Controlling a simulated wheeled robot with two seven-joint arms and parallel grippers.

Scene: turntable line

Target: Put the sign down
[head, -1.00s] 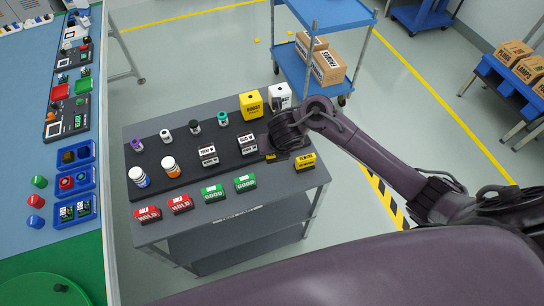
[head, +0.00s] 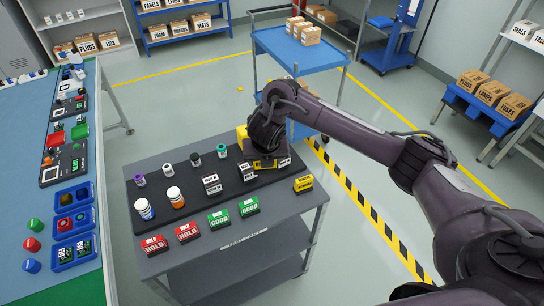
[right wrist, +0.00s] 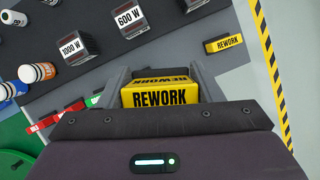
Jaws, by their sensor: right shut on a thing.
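My right gripper (head: 270,163) is over the far right part of the cart's black mat (head: 226,188). In the right wrist view it is shut on a yellow REWORK sign (right wrist: 160,97), between its two grey fingers. In the head view the gripper and arm hide most of the held sign, and I cannot tell whether it touches the mat. A second yellow REWORK sign (head: 303,183) stands at the right front of the cart top and also shows in the right wrist view (right wrist: 225,43). My left gripper is not in view.
Red HOLD signs (head: 188,231) and green GOOD signs (head: 249,205) line the cart's front edge. Labelled 1000 W (right wrist: 75,47) and 600 W (right wrist: 131,19) blocks, bottles (head: 174,196) and vials stand on the mat.

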